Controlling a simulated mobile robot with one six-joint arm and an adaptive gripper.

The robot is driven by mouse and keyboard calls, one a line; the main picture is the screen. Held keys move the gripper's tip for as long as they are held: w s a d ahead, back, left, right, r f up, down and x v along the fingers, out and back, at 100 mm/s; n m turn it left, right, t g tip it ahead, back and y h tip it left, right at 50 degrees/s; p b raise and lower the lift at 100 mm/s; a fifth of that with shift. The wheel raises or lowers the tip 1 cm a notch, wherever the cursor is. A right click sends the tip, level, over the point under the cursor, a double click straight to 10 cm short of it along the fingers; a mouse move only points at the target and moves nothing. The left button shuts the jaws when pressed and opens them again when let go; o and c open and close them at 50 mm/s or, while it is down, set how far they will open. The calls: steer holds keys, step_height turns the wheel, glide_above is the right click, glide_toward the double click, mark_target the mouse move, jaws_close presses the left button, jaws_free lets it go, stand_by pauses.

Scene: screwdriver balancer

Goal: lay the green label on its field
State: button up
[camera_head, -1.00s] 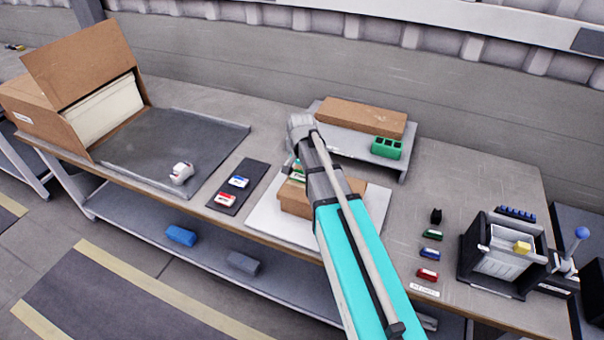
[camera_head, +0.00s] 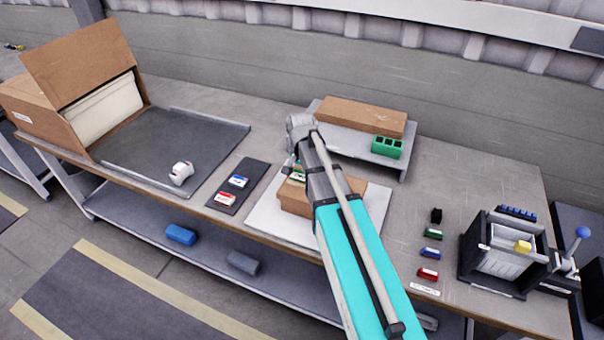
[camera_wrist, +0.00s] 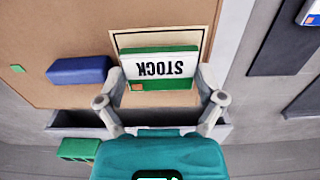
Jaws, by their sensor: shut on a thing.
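The green label (camera_wrist: 158,68), a white and green card reading STOCK upside down, is between the fingers of my gripper (camera_wrist: 162,92) in the wrist view. My gripper is shut on it. The label lies over a cream, dark-outlined field (camera_wrist: 203,38) on top of a cardboard box (camera_wrist: 60,25), covering much of it. I cannot tell whether the label touches the field. In the head view, a bit of the label (camera_head: 299,175) shows beside my arm, above the box (camera_head: 293,200); my arm hides the rest.
A blue block (camera_wrist: 80,70) lies on the brown surface beside the field. A low grey shelf (camera_head: 340,142) with a brown box (camera_head: 362,116) and a green block (camera_head: 387,147) stands behind. A dark mat (camera_head: 258,170) with red and blue labels lies to the left.

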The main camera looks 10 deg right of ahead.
steer(key=shift+f, duration=0.25)
stand_by(0.4)
steer(key=o, duration=0.5)
steer(key=shift+o, duration=0.2)
